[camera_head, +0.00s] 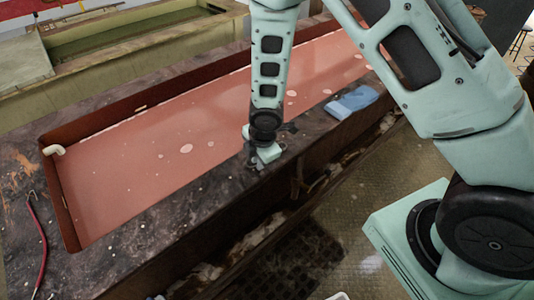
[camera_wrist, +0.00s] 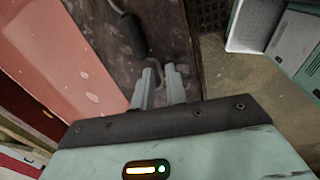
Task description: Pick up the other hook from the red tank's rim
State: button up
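The red tank (camera_head: 170,150), filled with flat reddish liquid, runs diagonally across the head view; its reddish side also shows in the wrist view (camera_wrist: 55,60). My gripper (camera_head: 262,158) is low over the tank's dark stone rim, on the near side. In the wrist view my gripper (camera_wrist: 160,70) has two pale fingers with a narrow gap between them. Contact with the fingers cannot be told. In the head view the arm mostly hides this hook.
A blue folded cloth (camera_head: 351,101) lies on the rim right of my gripper. A thin red curved item (camera_head: 39,235) lies on the rim at the left. A white elbow pipe (camera_head: 54,149) sits at the tank's left corner. A green-edged tank (camera_head: 120,35) stands behind.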

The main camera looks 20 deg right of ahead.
grip_shut()
jog(key=shift+r, duration=0.15)
